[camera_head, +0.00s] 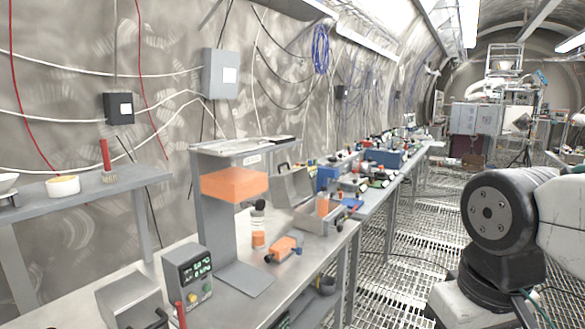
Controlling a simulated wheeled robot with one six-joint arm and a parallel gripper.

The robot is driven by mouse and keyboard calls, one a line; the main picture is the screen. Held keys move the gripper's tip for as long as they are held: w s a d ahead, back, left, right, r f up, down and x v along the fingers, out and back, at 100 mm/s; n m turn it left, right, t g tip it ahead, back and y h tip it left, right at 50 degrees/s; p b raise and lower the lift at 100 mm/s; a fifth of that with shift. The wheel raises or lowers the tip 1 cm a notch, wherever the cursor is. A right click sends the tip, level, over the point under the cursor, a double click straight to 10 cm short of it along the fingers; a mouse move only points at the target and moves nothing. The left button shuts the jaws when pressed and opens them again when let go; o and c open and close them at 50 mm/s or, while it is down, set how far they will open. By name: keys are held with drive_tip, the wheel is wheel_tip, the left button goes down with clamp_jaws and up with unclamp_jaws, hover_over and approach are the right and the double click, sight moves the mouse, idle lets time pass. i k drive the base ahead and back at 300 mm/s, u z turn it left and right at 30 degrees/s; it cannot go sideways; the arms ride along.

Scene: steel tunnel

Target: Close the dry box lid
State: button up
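A grey metal box (316,219) stands on the steel bench beyond the orange-topped stand. Its lid (291,191) appears raised and tilted back, with a dark handle at its top edge; this looks like the dry box. Part of my arm shows at the right edge, well apart from the box. My gripper is out of view.
The bench (333,246) runs along the left wall, crowded with tools.

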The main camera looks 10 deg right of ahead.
sight(290, 182)
drive_tip(key=z, duration=0.7)
drive_tip(key=i, duration=0.85)
drive_tip(key=z, duration=1.05)
drive_tip(key=i, duration=1.45)
drive_tip(key=u, duration=0.4)
drive_tip(key=i, duration=0.95)
drive_tip(key=u, duration=1.3)
drive_tip(key=i, duration=0.6)
drive_tip(key=u, duration=0.55)
